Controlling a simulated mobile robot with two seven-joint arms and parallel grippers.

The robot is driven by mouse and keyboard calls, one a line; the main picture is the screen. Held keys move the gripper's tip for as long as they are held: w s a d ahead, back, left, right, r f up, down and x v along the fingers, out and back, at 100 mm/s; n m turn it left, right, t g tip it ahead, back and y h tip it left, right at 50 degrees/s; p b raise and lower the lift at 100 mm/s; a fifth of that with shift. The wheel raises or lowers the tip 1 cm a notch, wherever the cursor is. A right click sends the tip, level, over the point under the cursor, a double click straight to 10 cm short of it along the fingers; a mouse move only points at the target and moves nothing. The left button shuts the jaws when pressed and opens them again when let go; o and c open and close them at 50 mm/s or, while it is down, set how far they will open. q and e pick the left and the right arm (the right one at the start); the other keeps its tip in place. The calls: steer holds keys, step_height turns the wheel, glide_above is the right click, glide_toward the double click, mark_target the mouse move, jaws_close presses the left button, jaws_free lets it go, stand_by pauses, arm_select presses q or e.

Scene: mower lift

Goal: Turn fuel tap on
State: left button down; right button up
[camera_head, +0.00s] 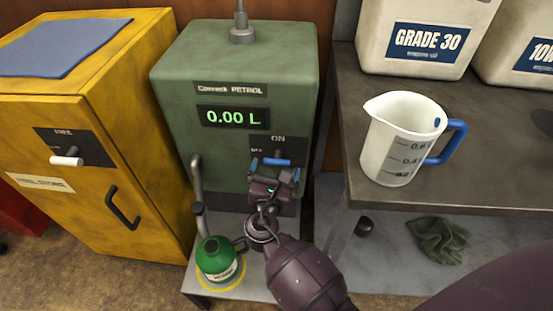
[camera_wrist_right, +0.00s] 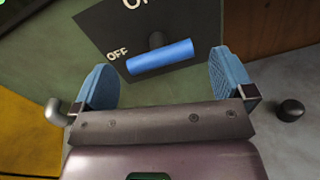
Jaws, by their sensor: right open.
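The fuel tap is a blue lever (camera_head: 277,162) on a black plate (camera_head: 262,146) on the front of the green petrol dispenser (camera_head: 235,65). In the right wrist view the lever (camera_wrist_right: 160,57) lies nearly level, its left end by the OFF label; the ON label above is partly cut off. My right gripper (camera_head: 274,171) is just in front of the lever. Its blue finger pads are wide apart, one on each side of the lever, with nothing gripped. Contact with the lever does not show. The dispenser display (camera_head: 233,117) reads 0.00 L. My left gripper is out of view.
A green fuel can (camera_head: 218,260) stands on a low shelf below the dispenser, beside a hose nozzle. A yellow cabinet (camera_head: 95,195) is at left. The bench (camera_head: 480,185) at right holds a measuring jug (camera_head: 395,140) and white containers (camera_head: 420,35). A dark green cloth (camera_head: 437,240) lies below.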

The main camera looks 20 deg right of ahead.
mark_target(277, 158)
steer(key=shift+x, duration=1.2)
steer(key=shift+w+d, duration=0.4)
steer(key=shift+w, duration=0.15)
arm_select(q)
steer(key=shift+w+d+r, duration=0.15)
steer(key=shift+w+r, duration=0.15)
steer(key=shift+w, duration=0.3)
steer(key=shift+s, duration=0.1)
arm_select(e)
steer(key=c, duration=0.6)
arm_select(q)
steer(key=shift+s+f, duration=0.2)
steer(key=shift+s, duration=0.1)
